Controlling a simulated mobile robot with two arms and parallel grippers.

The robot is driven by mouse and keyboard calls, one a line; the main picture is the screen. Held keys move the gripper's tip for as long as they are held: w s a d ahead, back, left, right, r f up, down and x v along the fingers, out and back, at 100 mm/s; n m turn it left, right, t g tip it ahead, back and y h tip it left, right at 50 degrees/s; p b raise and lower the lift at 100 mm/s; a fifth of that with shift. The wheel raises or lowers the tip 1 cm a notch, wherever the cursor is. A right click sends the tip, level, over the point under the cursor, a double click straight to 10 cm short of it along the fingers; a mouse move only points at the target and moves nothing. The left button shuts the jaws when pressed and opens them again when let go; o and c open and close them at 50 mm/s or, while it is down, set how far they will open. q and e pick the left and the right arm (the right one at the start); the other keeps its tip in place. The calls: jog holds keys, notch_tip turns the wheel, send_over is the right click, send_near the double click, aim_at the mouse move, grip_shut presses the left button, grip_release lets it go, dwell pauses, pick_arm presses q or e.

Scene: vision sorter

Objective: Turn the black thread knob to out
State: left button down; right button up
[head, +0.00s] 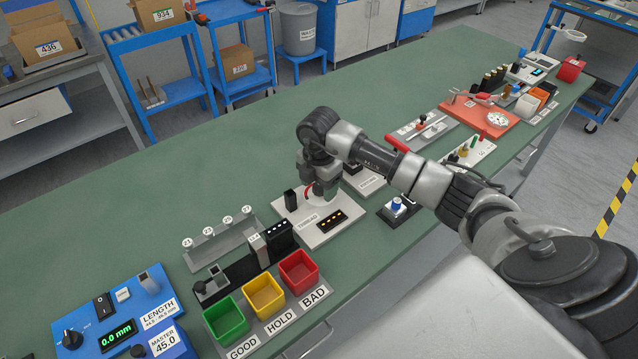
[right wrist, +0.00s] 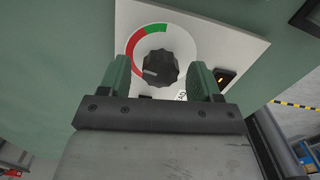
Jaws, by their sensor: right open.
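The thread station (head: 296,232) is a white plate lettered THREAD on the green bench. Its black thread knob (right wrist: 160,68) shows in the right wrist view, with a red and green arc around its upper left. The pale mark on the knob points to the left and slightly down, near the lower red end. My right gripper (head: 326,194) is open above the plate, its jaws facing down. In the right wrist view its green fingers (right wrist: 162,80) stand on either side of the knob, apart from it. In the head view the gripper hides the knob. My left gripper is out of view.
A black upright block (head: 291,200) and an amber display (head: 331,221) are on the same plate. Green, yellow and red bins (head: 299,272) stand in front left. A blue-button box (head: 397,208) lies to the right. The bench behind is clear.

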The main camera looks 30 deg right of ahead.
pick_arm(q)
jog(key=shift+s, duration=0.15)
pick_arm(e)
jog(key=shift+c, duration=0.4)
jog(key=c, duration=0.8)
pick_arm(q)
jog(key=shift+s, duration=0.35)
pick_arm(e)
jog(key=shift+c, duration=0.2)
